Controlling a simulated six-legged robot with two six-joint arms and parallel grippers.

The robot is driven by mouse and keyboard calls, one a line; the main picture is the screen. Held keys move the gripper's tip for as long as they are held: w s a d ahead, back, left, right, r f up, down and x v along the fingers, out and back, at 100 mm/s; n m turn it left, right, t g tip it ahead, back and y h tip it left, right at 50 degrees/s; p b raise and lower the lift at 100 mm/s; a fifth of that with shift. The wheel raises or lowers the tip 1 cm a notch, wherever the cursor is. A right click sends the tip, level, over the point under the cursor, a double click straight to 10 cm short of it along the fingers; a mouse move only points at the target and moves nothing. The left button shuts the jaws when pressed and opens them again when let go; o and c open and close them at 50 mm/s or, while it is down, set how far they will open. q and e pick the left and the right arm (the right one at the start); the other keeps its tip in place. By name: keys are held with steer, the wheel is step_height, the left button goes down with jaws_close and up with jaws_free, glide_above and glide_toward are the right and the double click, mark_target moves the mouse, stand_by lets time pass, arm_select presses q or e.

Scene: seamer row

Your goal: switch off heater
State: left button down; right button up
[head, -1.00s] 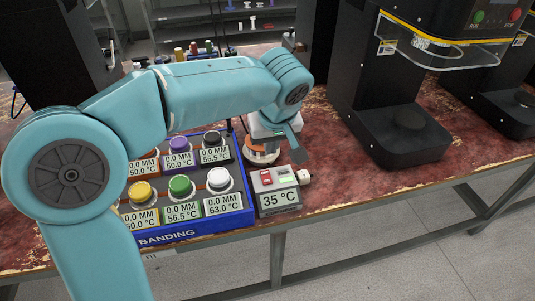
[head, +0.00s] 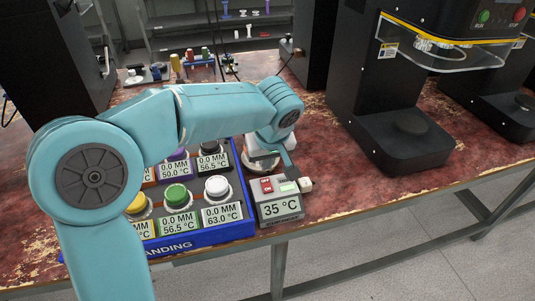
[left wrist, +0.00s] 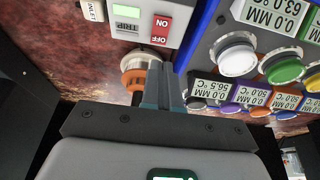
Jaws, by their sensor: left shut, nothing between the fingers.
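The grey control box (head: 279,202) sits at the table's front edge, showing 35 °C on its sloped face. Its red rocker switch (head: 267,185), marked ON and OFF, is on top, beside a lit green window (head: 288,187). In the left wrist view the switch (left wrist: 161,28) and green window (left wrist: 126,11) are upside down. My left gripper (head: 291,173) is shut and empty, low over the back of the box. In the left wrist view its fingertips (left wrist: 157,75) are close to the switch; I cannot tell if they touch the box. My right gripper is out of view.
A black machine (head: 405,145) stands to the right, with bare red tabletop between.

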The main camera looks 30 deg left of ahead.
mark_target(264, 182)
arm_select(q)
steer(key=x, duration=0.4)
steer(key=b+x, duration=0.1)
steer(key=x, duration=0.2)
steer(key=shift+s+d+f, duration=0.15)
steer(key=shift+s+d, duration=0.05)
steer(key=shift+d, duration=0.1)
steer(key=shift+f+b, duration=0.4)
steer(key=shift+b, duration=0.1)
steer(key=shift+r, duration=0.15)
steer(key=shift+s, duration=0.1)
